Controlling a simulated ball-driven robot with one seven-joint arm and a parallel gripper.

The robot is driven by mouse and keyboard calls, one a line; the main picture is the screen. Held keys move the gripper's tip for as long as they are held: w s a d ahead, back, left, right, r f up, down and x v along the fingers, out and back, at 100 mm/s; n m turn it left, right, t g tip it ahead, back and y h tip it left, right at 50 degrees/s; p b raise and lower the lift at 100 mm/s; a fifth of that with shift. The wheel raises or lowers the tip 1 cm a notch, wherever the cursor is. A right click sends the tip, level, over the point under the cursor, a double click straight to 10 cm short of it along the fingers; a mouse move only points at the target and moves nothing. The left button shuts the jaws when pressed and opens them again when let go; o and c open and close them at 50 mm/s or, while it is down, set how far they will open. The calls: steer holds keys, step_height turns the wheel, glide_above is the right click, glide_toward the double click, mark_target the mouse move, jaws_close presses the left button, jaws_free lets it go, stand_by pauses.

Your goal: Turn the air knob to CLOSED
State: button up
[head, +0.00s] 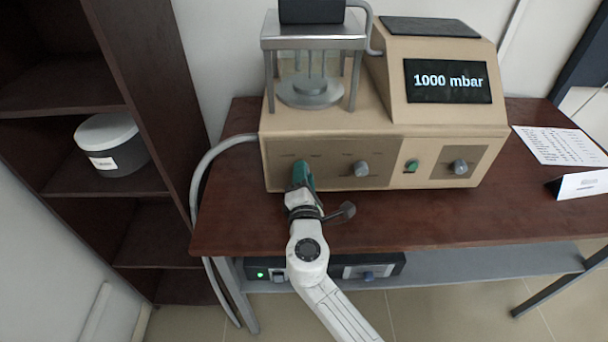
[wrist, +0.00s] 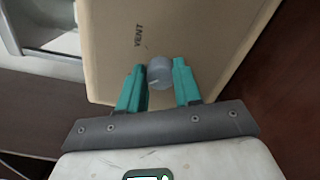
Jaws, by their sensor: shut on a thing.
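The beige machine (head: 330,128) stands on the table with a brown control strip on its front. My gripper (head: 301,172) is at the left end of this strip and covers the knob there. In the wrist view, the teal fingers of my gripper (wrist: 160,68) are shut on a grey round knob (wrist: 160,74), one on each side. The word VENT is printed on the panel beside this knob. Its other labels are hidden or too small to read, so I cannot read its name or setting. A second grey knob (head: 361,168) sits to the right, free.
A green button (head: 411,166) and another knob (head: 460,167) are further right. The display (head: 447,81) reads 1000 mbar. A dark box (head: 385,268) is under the tabletop. A shelf (head: 160,130) stands left; a paper sheet (head: 563,145) lies right. The table front is clear.

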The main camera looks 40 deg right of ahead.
steer(key=shift+a+n, duration=0.1)
steer(key=shift+n, duration=0.7)
steer(key=shift+f, duration=0.1)
steer(key=o, duration=1)
steer(key=shift+o, duration=0.2)
steer(key=b+v, duration=0.1)
steer(key=v, duration=0.9)
steer(key=shift+s+a, duration=0.2)
steer(key=shift+s, duration=0.15)
